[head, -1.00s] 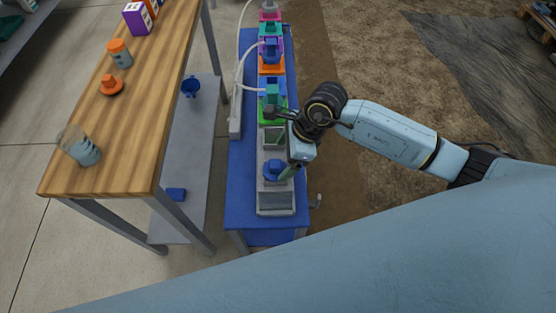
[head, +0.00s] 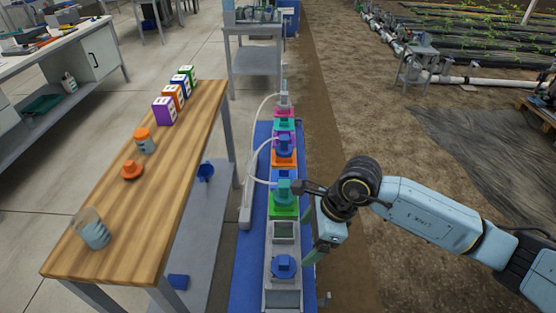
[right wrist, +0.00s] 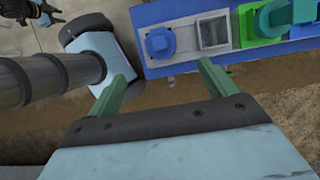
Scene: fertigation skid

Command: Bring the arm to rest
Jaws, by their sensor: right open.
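My right gripper (head: 306,238) is open and empty, just right of the row of coloured units on the blue skid bench (head: 246,290). In the right wrist view its two green fingers (right wrist: 160,82) stand wide apart over bare brown ground beside the bench edge, with nothing between them. The right arm reaches in from the right, bent at its black wrist joint. A blue knob part (head: 285,266) and an empty grey square socket (head: 284,231) sit near the gripper, apart from it. A dark arm part at the top left of the right wrist view may be my left; its jaws are unclear.
A wooden table (head: 165,200) on the left holds a jar (head: 93,232), an orange part (head: 132,170), an orange-lidded jar (head: 145,141) and several coloured boxes (head: 164,111). White hoses (head: 252,150) run along the skid. Brown ground right of it is open.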

